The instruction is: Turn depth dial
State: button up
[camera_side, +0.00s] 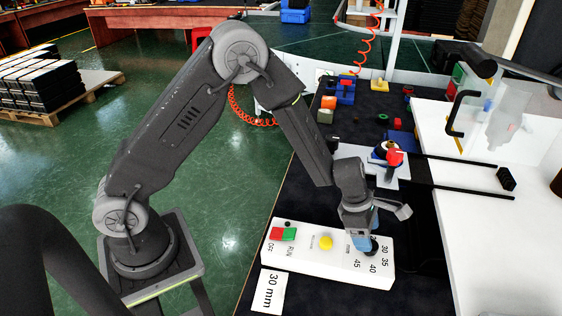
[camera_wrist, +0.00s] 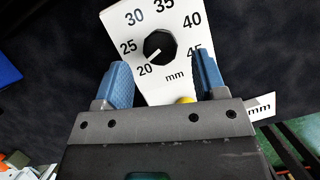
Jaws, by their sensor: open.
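The depth dial is a black knob (camera_wrist: 160,46) on a white control panel (camera_wrist: 123,22). Its white pointer mark aims lower left, at about the 20 on a printed scale running to 45 mm. My gripper (camera_wrist: 162,60) is open, its blue fingers apart on the near side of the dial in the wrist view. In the side view my gripper (camera_side: 364,238) is low over the right end of the panel (camera_side: 310,259) and partly hides the dial. Whether the fingers touch the knob cannot be told. A white card (camera_side: 267,292) reading 30 mm lies beside the panel.
The panel also carries a yellow button (camera_side: 326,242) and a red and green OFF/RUN switch (camera_side: 283,234). A blue and red device (camera_side: 387,153) stands behind my gripper. Several small coloured parts lie farther back on the dark surface. A white table (camera_side: 480,200) is at the right.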

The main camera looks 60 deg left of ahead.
jog(key=s+a, duration=0.2)
jog(key=a, duration=0.1)
jog(key=s+a, duration=0.2)
jog(key=a, duration=0.1)
jog(key=s+a, duration=0.2)
jog(key=a, duration=0.1)
jog(key=shift+a, duration=0.25)
jog(key=shift+s+a+m, duration=0.2)
jog(key=shift+s+m, duration=0.1)
jog(key=shift+s, duration=0.05)
jog(key=m, duration=0.1)
jog(key=s+m, duration=0.1)
jog(key=shift+s+r+m+g+y, duration=0.2)
jog(key=shift+s+m+g+y, duration=0.1)
jog(key=shift+g, duration=0.1)
jog(key=s+r+m, duration=0.3)
jog(key=r+m, duration=0.2)
jog(key=r, duration=0.2)
jog(key=s+r+m+t, duration=0.1)
jog(key=s+r+m, duration=0.2)
jog(key=r+m, duration=0.3)
jog(key=s+d+r+m+t, duration=0.1)
jog(key=s+r+m, duration=0.3)
jog(key=r, duration=0.4)
jog(key=shift+r+m+y, duration=0.35)
jog(key=shift+m+y, duration=0.05)
jog(key=shift+m, duration=0.4)
jog(key=shift+d, duration=0.1)
